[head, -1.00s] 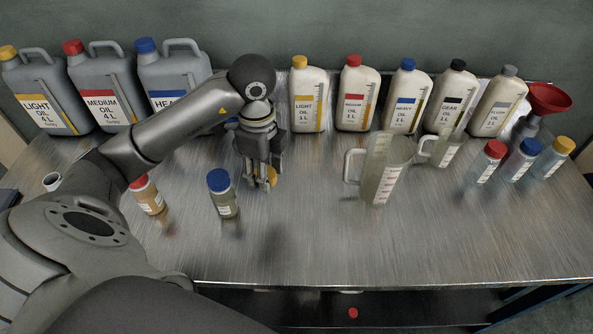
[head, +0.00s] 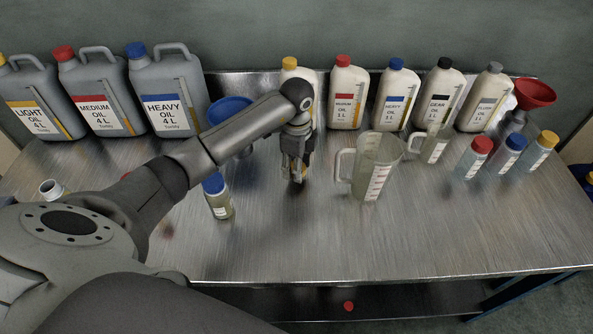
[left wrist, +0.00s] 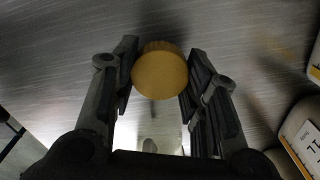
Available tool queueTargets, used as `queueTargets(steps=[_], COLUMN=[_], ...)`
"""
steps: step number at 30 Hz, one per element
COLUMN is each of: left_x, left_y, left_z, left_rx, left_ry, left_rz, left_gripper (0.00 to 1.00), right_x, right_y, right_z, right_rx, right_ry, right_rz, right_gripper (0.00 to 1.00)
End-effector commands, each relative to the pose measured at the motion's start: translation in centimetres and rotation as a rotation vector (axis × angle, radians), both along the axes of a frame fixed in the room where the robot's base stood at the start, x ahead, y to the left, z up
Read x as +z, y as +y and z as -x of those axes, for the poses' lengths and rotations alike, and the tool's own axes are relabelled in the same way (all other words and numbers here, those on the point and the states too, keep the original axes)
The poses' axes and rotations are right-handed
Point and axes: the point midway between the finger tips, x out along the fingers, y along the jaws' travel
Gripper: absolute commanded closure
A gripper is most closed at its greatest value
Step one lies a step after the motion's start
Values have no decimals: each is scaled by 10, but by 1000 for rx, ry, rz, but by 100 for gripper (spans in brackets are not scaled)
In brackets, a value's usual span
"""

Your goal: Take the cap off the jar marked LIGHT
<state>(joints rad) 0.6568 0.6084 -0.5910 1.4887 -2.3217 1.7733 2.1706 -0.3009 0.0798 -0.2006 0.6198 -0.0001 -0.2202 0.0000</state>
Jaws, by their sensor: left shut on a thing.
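My left gripper (head: 294,172) is above the middle of the metal table, pointing down. It is shut on a yellow cap (left wrist: 160,72), which sits between the fingertips in the left wrist view. Bare table shows around the cap, and no jar body can be seen under it. An open jar (head: 52,189) with a pale rim stands at the far left, partly behind my arm; I cannot read its label. My right gripper is out of view.
A blue-capped jar (head: 217,197) stands left of the gripper, and a measuring jug (head: 374,168) stands to its right. Oil bottles line the back, with a blue funnel (head: 222,107) and a red funnel (head: 534,93). The front centre of the table is clear.

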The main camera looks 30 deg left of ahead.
Motion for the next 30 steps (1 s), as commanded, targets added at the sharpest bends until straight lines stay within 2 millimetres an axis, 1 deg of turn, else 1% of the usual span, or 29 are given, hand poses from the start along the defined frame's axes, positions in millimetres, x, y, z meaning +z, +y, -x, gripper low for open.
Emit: queueTargets(steps=[2,6,18,19,21,23,24,30], left_x=[-11,-27,-34,-33,-33,-33,-33,-33], left_y=[0,0,0,0,0,0,0,0], left_z=[1,0,0,0,0,0,0,0], left_rx=[0,0,0,0,0,0,0,0], left_ry=[6,2,0,0,0,0,0,0], left_rz=[1,2,1,1,1,1,1,1], left_gripper=[88,88,88,56,48,40,38,38], right_x=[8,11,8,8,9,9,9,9], right_y=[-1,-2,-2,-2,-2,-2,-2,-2], right_z=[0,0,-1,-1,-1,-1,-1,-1], right_rx=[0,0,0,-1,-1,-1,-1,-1], right_ry=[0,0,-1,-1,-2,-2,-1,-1], right_rz=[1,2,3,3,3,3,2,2], right_gripper=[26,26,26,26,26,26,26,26])
